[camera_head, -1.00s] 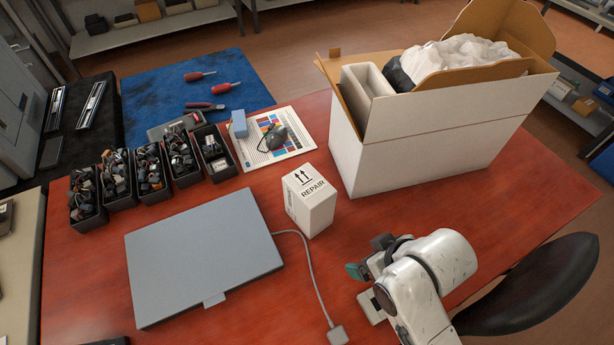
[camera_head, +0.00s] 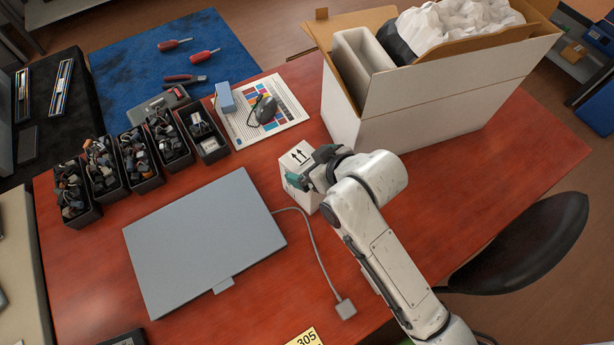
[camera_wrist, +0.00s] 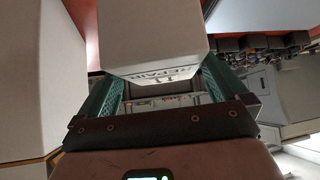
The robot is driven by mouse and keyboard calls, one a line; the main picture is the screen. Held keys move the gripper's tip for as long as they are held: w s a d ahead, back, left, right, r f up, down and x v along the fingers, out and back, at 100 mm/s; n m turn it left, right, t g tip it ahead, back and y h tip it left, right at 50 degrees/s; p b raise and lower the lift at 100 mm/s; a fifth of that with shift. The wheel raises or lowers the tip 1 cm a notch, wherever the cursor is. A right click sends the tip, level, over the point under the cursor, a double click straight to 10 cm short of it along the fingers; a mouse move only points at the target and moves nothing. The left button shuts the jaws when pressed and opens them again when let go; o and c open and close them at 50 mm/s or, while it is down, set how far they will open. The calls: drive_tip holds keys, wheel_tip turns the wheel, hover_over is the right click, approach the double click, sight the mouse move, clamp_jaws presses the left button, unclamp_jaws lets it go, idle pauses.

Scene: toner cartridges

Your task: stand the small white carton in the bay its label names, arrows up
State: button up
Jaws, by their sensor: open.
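The small white carton (camera_head: 297,164) stands on the red table beside the laptop's cable. Its top face shows two black arrows; the REPAIR print seen earlier there is now covered by my gripper in the head view. In the wrist view the carton (camera_wrist: 152,35) fills the upper middle, with REPAIR and arrows on the face toward my gripper. My gripper (camera_head: 310,178) is at the carton's near upper side in the head view. In the wrist view its teal fingers (camera_wrist: 172,85) are apart, one toward each side of the carton. Contact cannot be told. No bay is identifiable.
A large open box (camera_head: 425,110) with white packing stands close behind and right of the carton. A closed grey laptop (camera_head: 205,245) lies left, its cable (camera_head: 318,255) running near the carton. Several black bins (camera_head: 145,165), a mouse (camera_head: 264,110) and a printed sheet (camera_head: 285,95) lie beyond.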

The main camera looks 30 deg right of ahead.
sight(305, 162)
drive_tip(key=shift+x, duration=1.85)
drive_tip(key=shift+c, duration=0.2)
drive_tip(key=c, duration=1.7)
drive_tip(key=shift+o, duration=0.2)
drive_tip(key=shift+r, duration=0.45)
wheel_tip(305, 162, up, 3)
drive_tip(key=shift+s+d+f, duration=0.1)
drive_tip(key=shift+s, duration=0.05)
drive_tip(key=s+d+r, duration=0.1)
drive_tip(key=r, duration=0.1)
drive_tip(key=s+d+r, duration=0.1)
drive_tip(key=r, duration=0.1)
drive_tip(key=s+d+r, duration=0.1)
drive_tip(key=s, duration=0.1)
drive_tip(key=shift+r, duration=0.4)
drive_tip(key=s+d+r+p, duration=0.2)
drive_tip(key=s+d+r, duration=0.1)
drive_tip(key=s+d, duration=0.2)
drive_tip(key=shift+s+r, duration=0.25)
drive_tip(key=shift+s, duration=0.85)
